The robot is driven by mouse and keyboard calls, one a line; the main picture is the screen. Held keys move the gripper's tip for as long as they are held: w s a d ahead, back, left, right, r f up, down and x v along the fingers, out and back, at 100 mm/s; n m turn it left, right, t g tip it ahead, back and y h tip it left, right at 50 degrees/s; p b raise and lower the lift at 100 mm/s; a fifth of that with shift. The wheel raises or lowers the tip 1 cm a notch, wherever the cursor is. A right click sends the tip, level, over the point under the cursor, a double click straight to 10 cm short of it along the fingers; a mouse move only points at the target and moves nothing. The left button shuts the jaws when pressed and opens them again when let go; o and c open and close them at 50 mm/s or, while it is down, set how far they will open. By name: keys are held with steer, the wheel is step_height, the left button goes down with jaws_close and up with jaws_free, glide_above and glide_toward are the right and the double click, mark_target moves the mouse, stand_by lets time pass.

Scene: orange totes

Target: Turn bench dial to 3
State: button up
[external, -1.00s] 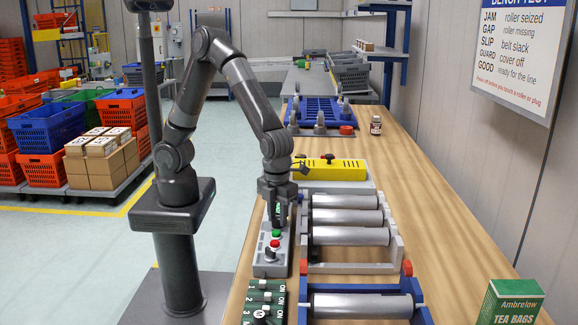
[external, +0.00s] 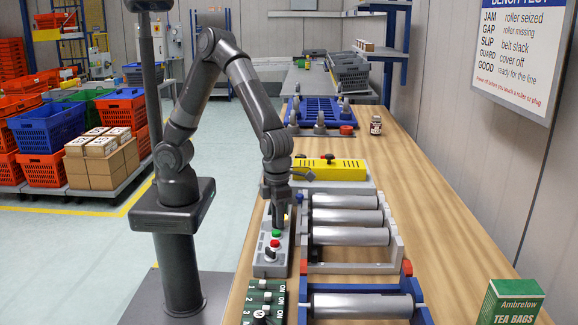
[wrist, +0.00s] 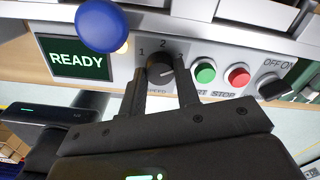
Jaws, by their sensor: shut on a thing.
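The bench dial (wrist: 160,72) is a dark round knob on the grey control panel (wrist: 215,60). A pale mark on the knob points toward the right. My gripper (wrist: 161,80) has one finger on each side of the knob and is shut on it. In the external view my gripper (external: 279,218) reaches down to the far end of the panel, and the dial is hidden there.
A READY screen (wrist: 76,58) and a blue round knob (wrist: 101,26) lie left of the dial. Green (wrist: 205,73) and red (wrist: 238,76) buttons and an OFF/ON switch (wrist: 271,86) lie to its right. Metal rollers (external: 348,236) stand close beside the panel.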

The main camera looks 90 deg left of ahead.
stand_by(0.3)
steer(key=o, duration=1)
step_height(320, 180, up, 11)
steer(key=shift+f, duration=0.1)
steer(key=s+a+r+n+t+y, duration=0.1)
steer(key=s+a+r+n+t, duration=0.15)
steer(key=a+n, duration=0.6)
steer(key=s+a+r+n+t, duration=0.1)
steer(key=s+a+r+n, duration=0.25)
steer(key=a+n, duration=0.55)
steer(key=s+a+n, duration=0.3)
steer(key=a+n, duration=0.1)
steer(key=s+a+r+n+t, duration=0.1)
steer(key=s+a+n, duration=0.2)
steer(key=a+n, duration=0.1)
steer(key=s+a+n+t+h, duration=0.1)
steer(key=s+a+n, duration=0.2)
steer(key=n, duration=0.3)
steer(key=shift+s+a+r, duration=0.2)
steer(key=shift+a+r, duration=0.05)
steer(key=shift+a, duration=0.5)
